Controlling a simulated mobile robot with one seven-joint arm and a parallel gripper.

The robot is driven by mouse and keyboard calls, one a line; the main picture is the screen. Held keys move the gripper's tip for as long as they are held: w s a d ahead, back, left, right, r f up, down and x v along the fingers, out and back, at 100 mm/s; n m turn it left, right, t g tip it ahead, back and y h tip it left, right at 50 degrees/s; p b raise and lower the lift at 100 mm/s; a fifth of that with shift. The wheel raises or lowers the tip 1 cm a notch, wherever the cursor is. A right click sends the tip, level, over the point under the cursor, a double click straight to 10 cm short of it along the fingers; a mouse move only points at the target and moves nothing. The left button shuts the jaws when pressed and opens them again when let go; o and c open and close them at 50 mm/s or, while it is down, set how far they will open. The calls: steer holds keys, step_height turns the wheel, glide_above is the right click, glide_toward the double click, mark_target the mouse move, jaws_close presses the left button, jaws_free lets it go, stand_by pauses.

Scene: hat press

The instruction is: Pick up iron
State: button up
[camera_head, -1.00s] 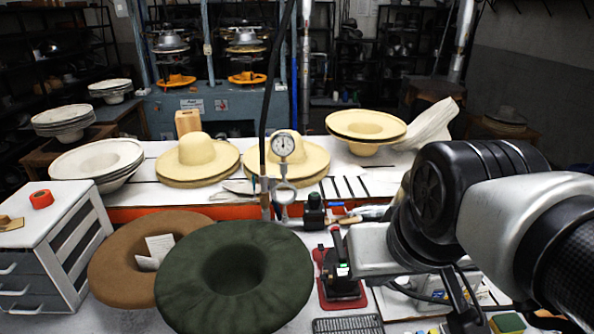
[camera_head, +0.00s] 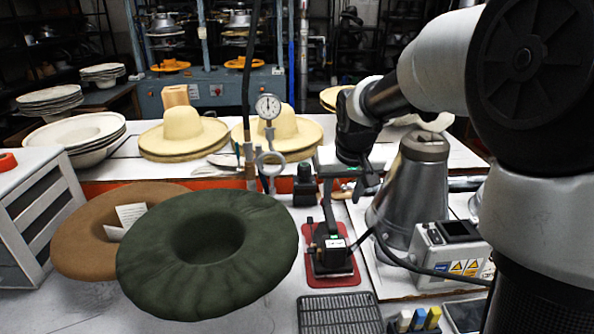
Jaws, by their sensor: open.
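A green felt hat (camera_head: 210,270) and a brown hat (camera_head: 80,240) lie left of the iron. A metal cone-shaped vessel (camera_head: 415,200) and a grey control box (camera_head: 448,255) stand at the right. A black grate (camera_head: 340,313) lies in front. A gauge (camera_head: 268,106) stands behind.

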mark_target(330, 227)
steer(key=b+x, duration=0.1)
steer(key=x, duration=0.5)
steer(key=b+x, duration=0.1)
steer(key=x, duration=0.6)
steer(key=b+x, duration=0.1)
steer(key=x, duration=0.5)
steer(key=shift+w+a+f, duration=0.2)
steer(key=shift+w+a, duration=0.1)
steer(key=shift+w, duration=0.25)
steer(key=shift+c, duration=0.4)
jaws_close()
steer(key=shift+w+r, duration=0.15)
steer(key=shift+r, duration=0.1)
